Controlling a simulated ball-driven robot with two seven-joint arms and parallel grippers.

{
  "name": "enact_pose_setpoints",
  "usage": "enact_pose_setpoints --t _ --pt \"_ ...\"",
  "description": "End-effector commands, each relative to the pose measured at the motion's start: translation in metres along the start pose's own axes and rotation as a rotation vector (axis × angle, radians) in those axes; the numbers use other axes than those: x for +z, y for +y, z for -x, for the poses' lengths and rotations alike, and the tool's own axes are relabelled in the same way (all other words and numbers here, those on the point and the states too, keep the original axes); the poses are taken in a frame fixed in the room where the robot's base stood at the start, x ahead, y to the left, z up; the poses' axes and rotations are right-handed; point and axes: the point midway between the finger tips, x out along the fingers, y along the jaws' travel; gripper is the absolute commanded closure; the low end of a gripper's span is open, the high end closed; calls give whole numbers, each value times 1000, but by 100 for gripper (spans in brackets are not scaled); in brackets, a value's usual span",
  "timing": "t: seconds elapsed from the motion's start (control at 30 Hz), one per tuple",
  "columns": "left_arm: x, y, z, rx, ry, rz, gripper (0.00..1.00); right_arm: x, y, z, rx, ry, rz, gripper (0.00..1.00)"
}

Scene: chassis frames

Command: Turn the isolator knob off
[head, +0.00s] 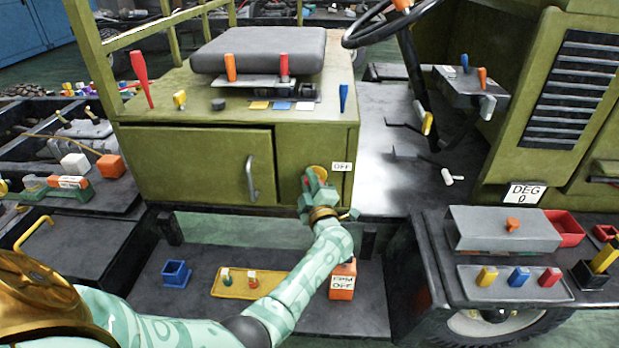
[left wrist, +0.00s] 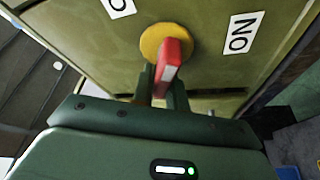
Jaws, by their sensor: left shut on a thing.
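The isolator knob is a red handle (left wrist: 173,62) on a round yellow disc (left wrist: 160,40), on the front of the green cabinet (head: 190,165). In the head view its yellow disc (head: 318,172) shows just above my left gripper (head: 313,188). My left gripper (left wrist: 163,82) is shut on the red handle, a finger on either side. An ON label (left wrist: 242,34) is to the right of the knob in the left wrist view, and another label (left wrist: 118,6) is cut off at the top. My right gripper is not in view.
A door handle (head: 251,178) stands out left of the gripper. Below are a blue bin (head: 176,273), a yellow tray (head: 232,290) and an orange labelled box (head: 342,281) near my forearm. A grey panel (head: 500,230) is at the right.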

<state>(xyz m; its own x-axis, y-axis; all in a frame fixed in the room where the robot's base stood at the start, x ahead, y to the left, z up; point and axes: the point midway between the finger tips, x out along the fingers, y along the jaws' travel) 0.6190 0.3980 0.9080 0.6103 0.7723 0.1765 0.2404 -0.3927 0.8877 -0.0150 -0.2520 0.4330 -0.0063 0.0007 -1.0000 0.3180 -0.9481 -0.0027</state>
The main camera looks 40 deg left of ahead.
Motion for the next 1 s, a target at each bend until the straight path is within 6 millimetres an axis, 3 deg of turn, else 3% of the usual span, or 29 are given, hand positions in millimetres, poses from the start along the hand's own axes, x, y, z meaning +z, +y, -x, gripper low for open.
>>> enact_pose_setpoints --t 0.5,1.0 --pt "1 -7 1 -152 1 358 100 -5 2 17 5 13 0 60" --pt "2 -11 2 -194 1 458 100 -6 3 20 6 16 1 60"
